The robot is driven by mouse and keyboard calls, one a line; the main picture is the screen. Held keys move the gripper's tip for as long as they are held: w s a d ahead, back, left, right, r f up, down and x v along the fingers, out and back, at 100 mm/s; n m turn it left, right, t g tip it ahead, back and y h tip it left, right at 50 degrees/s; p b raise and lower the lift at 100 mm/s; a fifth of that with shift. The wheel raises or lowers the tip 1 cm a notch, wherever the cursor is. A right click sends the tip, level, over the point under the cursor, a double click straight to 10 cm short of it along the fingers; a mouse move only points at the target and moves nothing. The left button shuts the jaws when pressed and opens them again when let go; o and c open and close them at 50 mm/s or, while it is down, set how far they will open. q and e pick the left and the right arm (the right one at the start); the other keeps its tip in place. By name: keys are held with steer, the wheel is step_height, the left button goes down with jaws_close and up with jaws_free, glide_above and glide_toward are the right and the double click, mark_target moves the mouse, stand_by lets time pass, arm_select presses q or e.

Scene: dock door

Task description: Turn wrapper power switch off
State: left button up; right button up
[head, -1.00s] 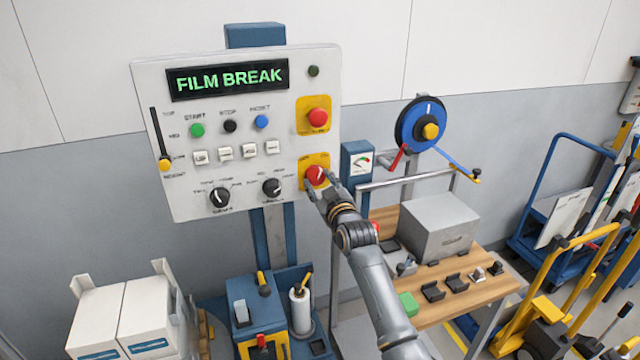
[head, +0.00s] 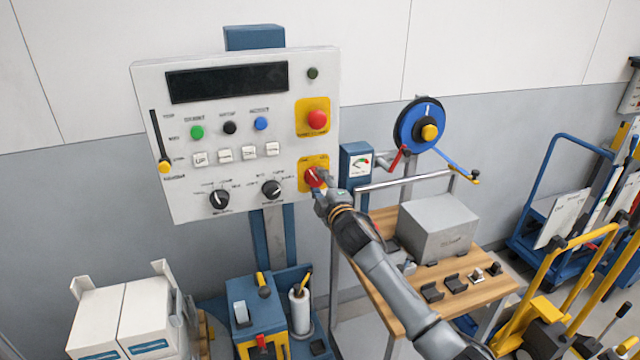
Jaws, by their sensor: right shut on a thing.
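The wrapper's white control panel (head: 230,180) stands upright on a blue post. Its display (head: 228,82) is dark and blank. The power switch (head: 313,177) is a red rotary knob on a yellow plate at the panel's lower right. My right gripper (head: 318,182) is shut on the red knob, and its fingers hide part of it. The knob's exact angle is hard to read, though a light mark shows on it. My left gripper is not in view.
A red push button (head: 317,120) on a yellow plate sits just above the switch. Two black dials (head: 219,200) are left of it. A blue gauge box (head: 356,165) stands close right of the panel. A wooden bench (head: 480,297) with a grey box (head: 438,228) is below right.

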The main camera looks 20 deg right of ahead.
steer(key=shift+n, duration=1.6)
steer(key=o, duration=1.2)
steer(key=shift+c, duration=0.2)
steer(key=s, duration=1.2)
steer(key=shift+d, duration=0.25)
